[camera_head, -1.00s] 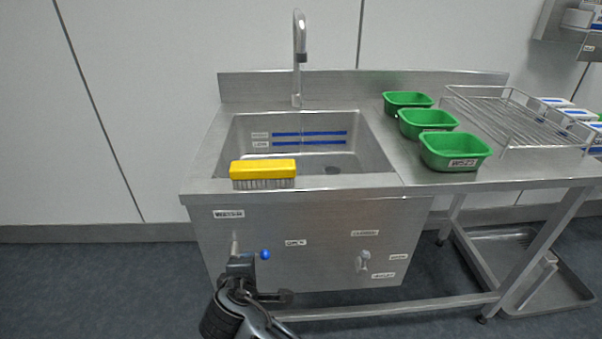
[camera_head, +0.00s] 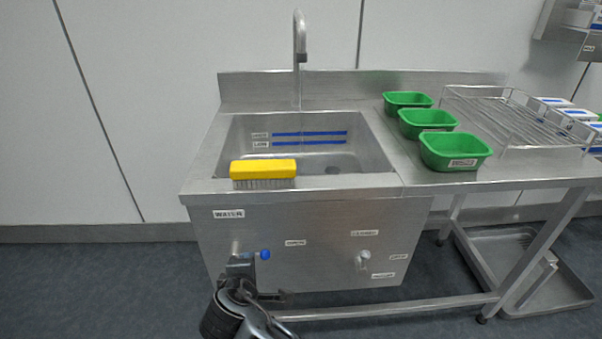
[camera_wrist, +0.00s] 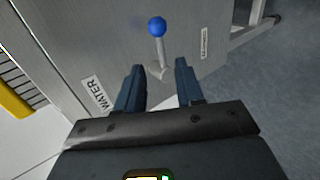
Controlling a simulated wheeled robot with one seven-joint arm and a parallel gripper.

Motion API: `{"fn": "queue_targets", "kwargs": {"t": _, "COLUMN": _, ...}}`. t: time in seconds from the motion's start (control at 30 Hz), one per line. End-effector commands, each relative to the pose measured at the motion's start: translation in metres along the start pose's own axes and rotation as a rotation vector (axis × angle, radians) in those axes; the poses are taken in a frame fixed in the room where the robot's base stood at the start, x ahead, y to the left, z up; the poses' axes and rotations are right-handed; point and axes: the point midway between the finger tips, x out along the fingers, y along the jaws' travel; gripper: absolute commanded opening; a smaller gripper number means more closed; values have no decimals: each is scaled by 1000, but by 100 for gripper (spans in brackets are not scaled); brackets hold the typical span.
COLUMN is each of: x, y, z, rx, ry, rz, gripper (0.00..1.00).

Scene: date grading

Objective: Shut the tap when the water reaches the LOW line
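The tap's lever has a blue knob (camera_head: 265,254) on the sink's front panel, beside the WATER label. The wrist view shows the blue knob (camera_wrist: 157,26) on a pale stem, just beyond my fingertips. My gripper (camera_wrist: 158,76) is open, its two dark fingers apart with nothing clamped between them. In the head view my gripper (camera_head: 258,292) is low in front of the panel, below the knob. The steel spout (camera_head: 300,40) arches over the sink (camera_head: 220,150). Two blue lines mark the sink's back wall; the lower one (camera_head: 309,143) is labelled LOW. The drain shows; I cannot tell the water's height.
A yellow brush (camera_head: 263,167) lies on the sink's front rim. Another knob (camera_head: 364,260) is on the panel to the right. Green tubs (camera_head: 455,151) and a wire rack (camera_head: 510,118) stand on the right counter. The floor at left is clear.

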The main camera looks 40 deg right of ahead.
Motion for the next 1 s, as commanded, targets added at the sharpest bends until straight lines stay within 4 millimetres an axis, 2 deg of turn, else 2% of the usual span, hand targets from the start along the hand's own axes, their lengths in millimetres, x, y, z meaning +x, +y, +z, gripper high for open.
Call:
{"fn": "queue_targets", "kwargs": {"t": 0.03, "x": 0, "y": 0, "z": 0, "rx": 1, "ry": 0, "rz": 0, "gripper": 34}}
{"fn": "queue_targets", "kwargs": {"t": 0.17, "x": 1, "y": 6, "z": -3, "rx": 69, "ry": -10, "rz": -26, "gripper": 22}}
{"fn": "queue_targets", "kwargs": {"t": 0.27, "x": 3, "y": 20, "z": -9, "rx": 244, "ry": -43, "rz": -95, "gripper": 12}}
{"fn": "queue_targets", "kwargs": {"t": 0.4, "x": 3, "y": 46, "z": -18, "rx": 611, "ry": -150, "rz": -249, "gripper": 0}}
{"fn": "queue_targets", "kwargs": {"t": 0.6, "x": -10, "y": 89, "z": -20, "rx": 1069, "ry": -398, "rz": -429, "gripper": 0}}
{"fn": "queue_targets", "kwargs": {"t": 0.7, "x": -19, "y": 107, "z": -14, "rx": 1219, "ry": -529, "rz": -473, "gripper": 0}}
{"fn": "queue_targets", "kwargs": {"t": 0.83, "x": -29, "y": 122, "z": -6, "rx": 1334, "ry": -656, "rz": -492, "gripper": 0}}
{"fn": "queue_targets", "kwargs": {"t": 1.0, "x": -32, "y": 126, "z": -1, "rx": 1383, "ry": -722, "rz": -496, "gripper": 0}}
